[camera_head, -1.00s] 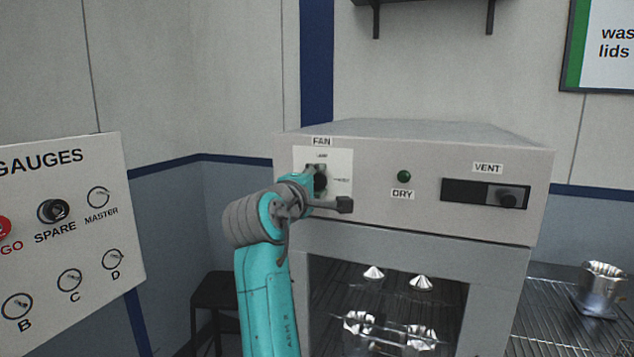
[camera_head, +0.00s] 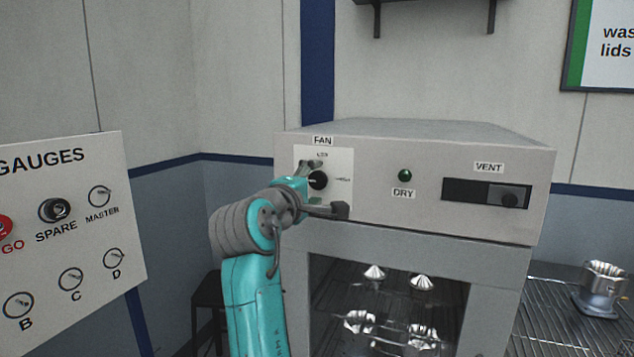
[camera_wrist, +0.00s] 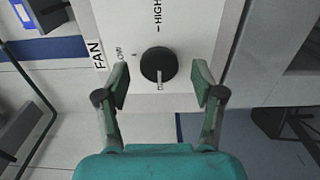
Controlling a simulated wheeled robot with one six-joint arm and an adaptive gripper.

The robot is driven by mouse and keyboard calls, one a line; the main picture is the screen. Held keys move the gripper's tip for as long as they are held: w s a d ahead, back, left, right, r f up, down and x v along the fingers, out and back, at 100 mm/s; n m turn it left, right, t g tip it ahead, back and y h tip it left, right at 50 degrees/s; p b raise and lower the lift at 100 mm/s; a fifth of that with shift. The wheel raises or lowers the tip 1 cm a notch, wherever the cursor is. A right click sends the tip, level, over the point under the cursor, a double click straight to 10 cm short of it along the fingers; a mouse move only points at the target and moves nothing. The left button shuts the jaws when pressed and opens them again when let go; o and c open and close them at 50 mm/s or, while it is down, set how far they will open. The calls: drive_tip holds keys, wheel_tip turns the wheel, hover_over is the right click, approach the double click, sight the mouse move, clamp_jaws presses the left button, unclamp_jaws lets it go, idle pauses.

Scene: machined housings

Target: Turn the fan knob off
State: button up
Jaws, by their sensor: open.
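The fan knob (camera_head: 318,180) is a round black knob on a white plate under the FAN label, on the front of the grey cabinet. It also shows in the wrist view (camera_wrist: 158,64). Its white pointer faces left in the head view and down in the wrist view, away from the HIGH mark. The small mark at the pointer's end is too blurred to read. My gripper (camera_wrist: 160,78) is open and empty. Its fingers stand apart on either side of the knob in the wrist view, a little back from it.
A green DRY lamp (camera_head: 405,175) and a VENT slider (camera_head: 486,193) are to the right on the cabinet (camera_head: 410,228). A gauge panel (camera_head: 75,225) stands at the left. A wire rack with a metal part (camera_head: 602,290) is at the right.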

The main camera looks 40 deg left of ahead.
drive_tip(key=v, duration=0.9)
drive_tip(key=shift+s, duration=0.1)
